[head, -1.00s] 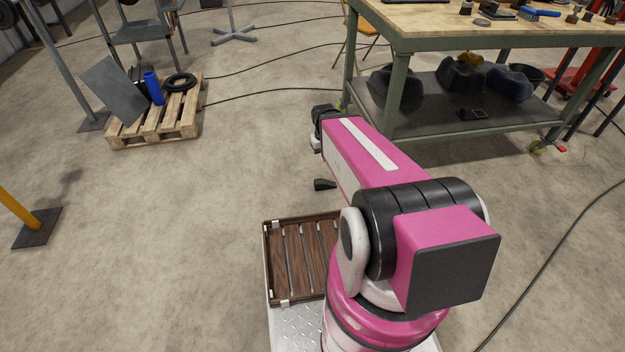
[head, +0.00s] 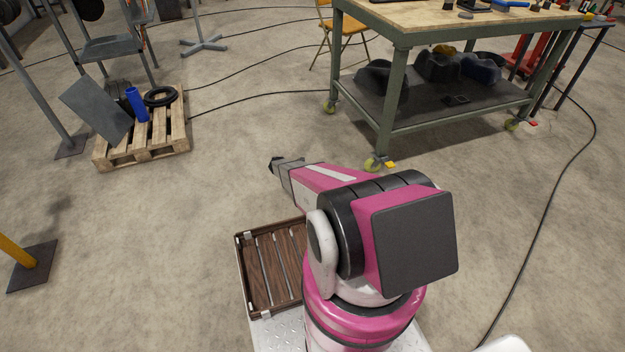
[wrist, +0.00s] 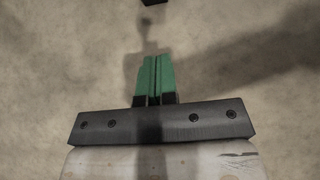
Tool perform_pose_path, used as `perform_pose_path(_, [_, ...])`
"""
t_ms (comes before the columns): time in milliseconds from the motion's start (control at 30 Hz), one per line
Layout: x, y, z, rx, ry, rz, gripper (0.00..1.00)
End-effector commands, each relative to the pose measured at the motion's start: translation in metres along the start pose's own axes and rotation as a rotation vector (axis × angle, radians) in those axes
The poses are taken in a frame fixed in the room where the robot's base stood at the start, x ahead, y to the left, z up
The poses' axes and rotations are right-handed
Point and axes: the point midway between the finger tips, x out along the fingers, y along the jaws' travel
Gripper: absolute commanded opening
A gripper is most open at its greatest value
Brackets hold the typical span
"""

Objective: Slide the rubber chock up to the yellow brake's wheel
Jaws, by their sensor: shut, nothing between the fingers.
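My gripper (wrist: 154,60) points down over bare floor in the wrist view. Its green fingers are together and hold nothing. A small dark block (wrist: 152,2), cut off by the top edge of the wrist view, lies ahead of the fingertips and apart from them; it may be the rubber chock. I cannot make out the chock in the head view, where my arm covers part of the floor. The yellow brake (head: 391,165) sticks out beside its caster wheel (head: 373,164) at the workbench's near leg, right of my arm's end.
The workbench (head: 440,42) has other casters, one with a red brake (head: 533,123). A pallet (head: 150,145) with a blue cylinder stands at left. A slatted wooden tray (head: 243,270) sits beside my arm's base. Floor between pallet and bench is clear apart from cables.

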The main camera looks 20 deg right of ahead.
Motion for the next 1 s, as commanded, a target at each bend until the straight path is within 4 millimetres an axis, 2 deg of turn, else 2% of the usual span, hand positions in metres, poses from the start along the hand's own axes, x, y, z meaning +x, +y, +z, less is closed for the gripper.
perform_pose_path(167, [0.022,0.001,-0.001,0.0,0.001,0.0,0.0])
perform_pose_path(600, [0.102,0.0,0.002,0.003,0.001,-0.001,0.0])
perform_pose_path(800, [0.117,0.0,0.022,0.003,0.001,-0.001,0.0])
perform_pose_path(1000, [0.124,-0.001,0.029,0.003,0.002,0.0,0.0])
